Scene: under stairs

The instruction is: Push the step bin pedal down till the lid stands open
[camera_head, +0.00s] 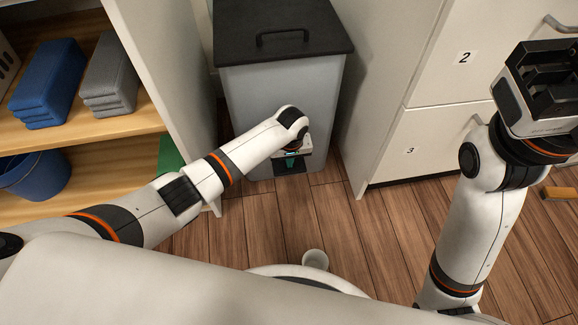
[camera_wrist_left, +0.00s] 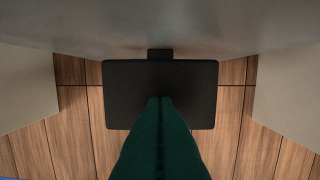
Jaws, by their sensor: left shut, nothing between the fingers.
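The step bin (camera_head: 265,95) stands between the shelf unit and the drawer cabinet. It has a grey body and a black lid (camera_head: 240,42) with a bar handle; the lid lies shut. In the left wrist view the pedal (camera_wrist_left: 128,88) is a flat black plate joined to the bin's foot. My left gripper (camera_head: 292,163) is low at the bin's front, and its green fingers (camera_wrist_left: 159,100) are shut and empty over the pedal's middle. I cannot tell whether the tips touch it. My right gripper (camera_head: 545,80) is raised at the right, away from the bin; its jaw gap is unclear.
A wooden shelf unit (camera_head: 110,135) with folded cloths (camera_head: 48,82) and a blue bucket (camera_head: 38,178) is on the left. A white numbered drawer cabinet (camera_head: 430,130) closes in the right side. A small white cup-like thing (camera_head: 315,259) shows near my base. Wooden floor is clear in front of the bin.

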